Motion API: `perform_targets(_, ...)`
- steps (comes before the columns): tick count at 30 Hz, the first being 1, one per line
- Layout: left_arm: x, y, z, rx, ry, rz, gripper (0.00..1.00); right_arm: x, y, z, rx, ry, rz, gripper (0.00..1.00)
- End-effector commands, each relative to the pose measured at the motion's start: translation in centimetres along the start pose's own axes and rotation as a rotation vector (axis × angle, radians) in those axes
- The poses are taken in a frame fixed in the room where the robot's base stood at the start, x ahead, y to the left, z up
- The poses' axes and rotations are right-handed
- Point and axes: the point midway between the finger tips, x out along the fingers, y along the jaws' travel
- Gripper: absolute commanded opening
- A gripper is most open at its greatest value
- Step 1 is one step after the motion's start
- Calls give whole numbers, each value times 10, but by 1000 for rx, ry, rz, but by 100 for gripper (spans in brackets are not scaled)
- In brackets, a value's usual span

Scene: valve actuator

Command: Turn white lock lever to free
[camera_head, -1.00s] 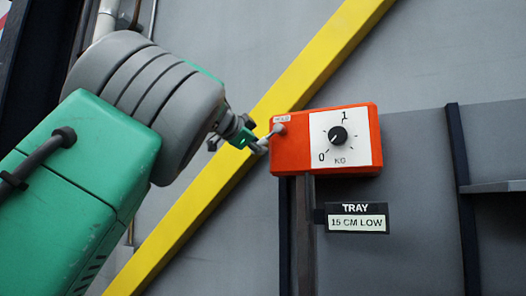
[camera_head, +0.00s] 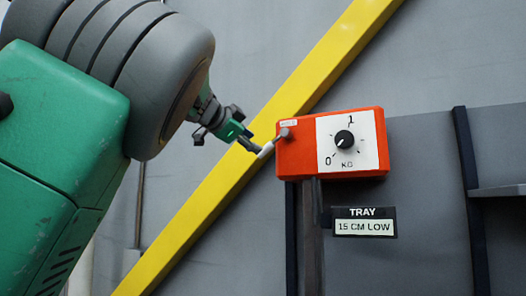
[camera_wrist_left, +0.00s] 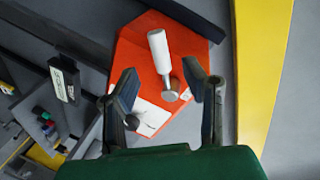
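The white lock lever (camera_head: 267,150) sits on a grey pivot (camera_head: 285,133) at the left end of an orange box (camera_head: 297,157). In the head view it points down and left. The lever also shows in the left wrist view (camera_wrist_left: 159,54), with its round grey pivot end (camera_wrist_left: 171,91) seen between the fingers. My left gripper (camera_head: 244,138) is just left of the lever's free end. In the left wrist view its two dark fingers (camera_wrist_left: 163,72) are spread apart with nothing clasped. Whether a finger touches the lever is unclear. My right gripper is out of view.
The box carries a white dial plate with a black knob (camera_head: 344,139). A TRAY sign (camera_head: 364,222) hangs below on a dark post (camera_head: 312,235). A yellow diagonal beam (camera_head: 225,172) runs behind the gripper. The left wrist view shows a shelf with small items (camera_wrist_left: 45,125).

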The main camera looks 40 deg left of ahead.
Motion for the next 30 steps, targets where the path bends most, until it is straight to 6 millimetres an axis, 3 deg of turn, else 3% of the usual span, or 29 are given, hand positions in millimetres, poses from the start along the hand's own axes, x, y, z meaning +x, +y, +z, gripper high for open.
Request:
perform_targets(3, -24, 0, 0, 0, 0, -2, 39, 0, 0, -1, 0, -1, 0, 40)
perform_targets(9, -44, 0, 1, 0, -1, 1, 39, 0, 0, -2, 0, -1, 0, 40)
perform_targets(30, -49, 0, 1, 0, -1, 1, 39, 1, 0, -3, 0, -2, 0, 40)
